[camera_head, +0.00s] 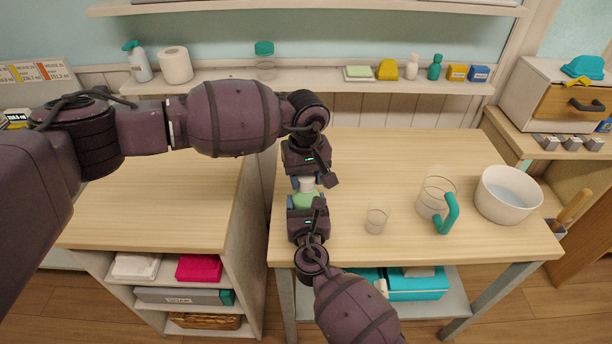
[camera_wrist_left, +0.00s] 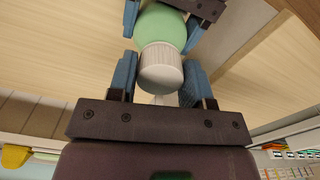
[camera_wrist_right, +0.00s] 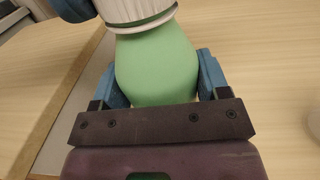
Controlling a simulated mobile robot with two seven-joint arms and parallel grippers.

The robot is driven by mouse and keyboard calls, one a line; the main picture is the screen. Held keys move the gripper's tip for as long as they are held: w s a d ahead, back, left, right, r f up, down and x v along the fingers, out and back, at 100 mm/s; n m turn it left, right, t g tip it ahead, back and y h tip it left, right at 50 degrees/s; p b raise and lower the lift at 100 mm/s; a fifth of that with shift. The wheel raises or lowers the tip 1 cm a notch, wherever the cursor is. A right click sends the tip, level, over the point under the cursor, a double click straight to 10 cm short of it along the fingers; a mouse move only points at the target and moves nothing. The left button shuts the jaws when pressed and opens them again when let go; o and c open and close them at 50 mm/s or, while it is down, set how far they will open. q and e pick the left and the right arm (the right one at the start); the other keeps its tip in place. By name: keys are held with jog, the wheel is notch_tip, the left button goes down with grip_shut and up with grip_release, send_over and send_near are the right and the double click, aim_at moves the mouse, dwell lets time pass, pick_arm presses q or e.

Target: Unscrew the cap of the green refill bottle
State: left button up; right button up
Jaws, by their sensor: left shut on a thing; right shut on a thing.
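The green refill bottle (camera_head: 306,200) is held above the front left of the right-hand table, between my two grippers. Its ribbed white cap (camera_wrist_left: 160,68) is at the bottle's neck. My left gripper (camera_head: 307,182) is shut on the cap, with one blue finger on each side. My right gripper (camera_head: 305,204) is shut on the green body (camera_wrist_right: 155,65), and the cap (camera_wrist_right: 135,14) shows above it. A thin ring line shows at the cap's lower edge; I cannot tell how far the cap is turned.
A small clear glass (camera_head: 376,219), a clear jug with a teal handle (camera_head: 446,214) and a white bowl of water (camera_head: 507,196) stand to the right on the table (camera_head: 345,160). A wall shelf (camera_head: 310,85) holds several bottles and boxes behind.

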pick_arm(q)
jog(key=n, duration=1.2)
jog(key=shift+n, duration=0.3)
jog(key=n, duration=2)
jog(key=shift+n, duration=0.3)
